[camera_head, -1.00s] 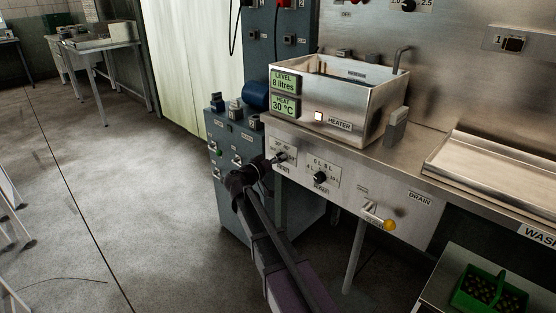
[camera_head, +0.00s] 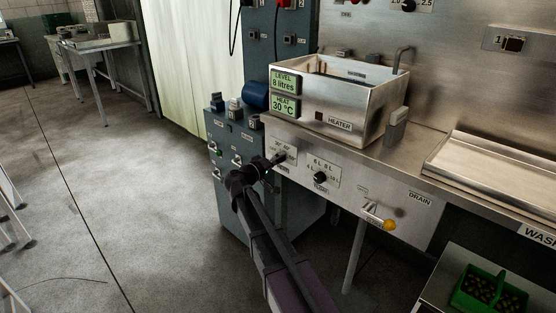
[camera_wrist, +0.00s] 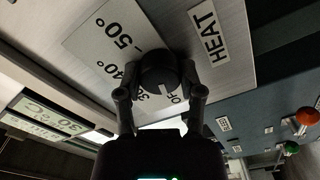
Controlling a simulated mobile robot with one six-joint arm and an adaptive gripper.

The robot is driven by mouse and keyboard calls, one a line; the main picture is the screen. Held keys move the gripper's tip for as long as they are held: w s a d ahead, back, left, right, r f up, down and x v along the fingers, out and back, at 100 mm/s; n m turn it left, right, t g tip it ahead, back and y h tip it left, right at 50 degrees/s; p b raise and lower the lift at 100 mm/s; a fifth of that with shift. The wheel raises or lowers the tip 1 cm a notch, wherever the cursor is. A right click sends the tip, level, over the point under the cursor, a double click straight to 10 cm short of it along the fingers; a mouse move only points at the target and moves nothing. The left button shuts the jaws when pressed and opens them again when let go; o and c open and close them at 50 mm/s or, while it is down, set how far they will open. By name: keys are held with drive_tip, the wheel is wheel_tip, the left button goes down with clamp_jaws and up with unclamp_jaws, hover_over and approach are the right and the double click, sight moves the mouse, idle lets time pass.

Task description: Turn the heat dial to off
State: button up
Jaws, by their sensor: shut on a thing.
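The heat dial (camera_wrist: 158,70) is a round black knob on a pale scale plate, beside a HEAT label (camera_wrist: 208,36). The scale shows OFF, 40° and 50° among its marks. A short white mark on the knob points toward the OFF side. My gripper (camera_wrist: 160,88) is shut on the dial, one finger on each side. In the head view my gripper (camera_head: 274,161) is at the left end of the metal front panel and hides most of the dial. The heater lamp (camera_head: 319,117) is dark.
The steel tank (camera_head: 345,120) stands above, with displays reading 8 litres and 30 °C. A second black dial (camera_head: 320,177) and the yellow-ended drain lever (camera_head: 388,224) are to the right. A blue-grey cabinet (camera_head: 232,165) stands close on the left.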

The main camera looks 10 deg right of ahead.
drive_tip(key=o, duration=1.2)
drive_tip(key=shift+c, duration=0.2)
drive_tip(key=v, duration=1.2)
drive_tip(key=shift+d, duration=0.15)
